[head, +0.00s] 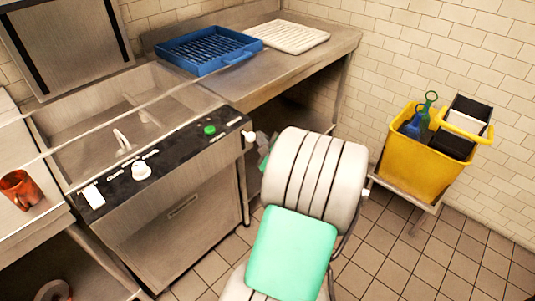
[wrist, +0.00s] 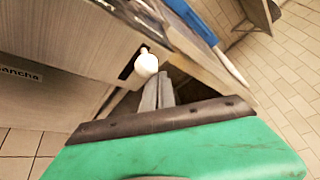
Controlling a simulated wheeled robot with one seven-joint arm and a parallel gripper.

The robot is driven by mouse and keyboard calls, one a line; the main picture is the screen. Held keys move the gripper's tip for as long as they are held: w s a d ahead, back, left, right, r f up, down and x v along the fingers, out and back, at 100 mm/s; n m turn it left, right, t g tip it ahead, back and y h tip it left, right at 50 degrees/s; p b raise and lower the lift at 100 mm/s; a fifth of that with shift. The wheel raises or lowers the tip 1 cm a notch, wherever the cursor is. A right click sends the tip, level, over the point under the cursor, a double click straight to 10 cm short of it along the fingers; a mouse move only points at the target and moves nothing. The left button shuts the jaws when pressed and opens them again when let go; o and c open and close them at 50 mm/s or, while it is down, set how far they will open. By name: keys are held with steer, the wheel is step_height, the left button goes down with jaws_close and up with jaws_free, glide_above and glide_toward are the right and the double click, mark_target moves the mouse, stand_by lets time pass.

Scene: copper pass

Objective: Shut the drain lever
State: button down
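The drain lever shows as a white knob (head: 249,136) at the right front corner of the dishwashing machine (head: 180,215), just past the end of its black control panel. In the wrist view the same white lever (wrist: 146,65) sticks out beside the machine's steel front. My gripper (head: 264,141) is just right of the lever in the head view, partly hidden by my arm. In the wrist view the grey fingers of my gripper (wrist: 160,88) lie side by side, shut and empty, close to the knob. I cannot tell whether they touch it.
The control panel (head: 165,160) carries a green button (head: 209,130) and a white dial (head: 140,170). A blue rack (head: 208,48) and a white rack (head: 289,37) sit on the steel counter. A yellow bucket (head: 425,165) stands right. An orange cup (head: 19,189) is far left.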

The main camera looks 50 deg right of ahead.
steer(key=s+b, duration=0.1)
steer(key=s, duration=0.8)
steer(key=shift+s+a+f, duration=0.25)
steer(key=shift+a+f, duration=0.05)
steer(key=shift+a, duration=0.1)
steer(key=w+a+r+n+g+y+p, duration=0.1)
steer(key=w+a+n+g+y+p, duration=0.25)
steer(key=a+n, duration=0.55)
steer(key=w+a+r+n+g+y+p, duration=0.1)
steer(key=w+a+n+g+y+p, duration=0.2)
steer(key=a+n, duration=0.65)
steer(key=s+a+r+n+g+p, duration=0.2)
steer(key=s+a+r+n, duration=0.1)
steer(key=a, duration=0.4)
steer(key=s+a+r+n+g+p, duration=0.2)
steer(key=s+a+r+n, duration=0.1)
steer(key=a+r+n, duration=0.3)
steer(key=shift+s+a+n+g+h, duration=0.35)
steer(key=shift+a+n, duration=0.4)
steer(key=shift+n, duration=0.4)
steer(key=shift+r, duration=0.1)
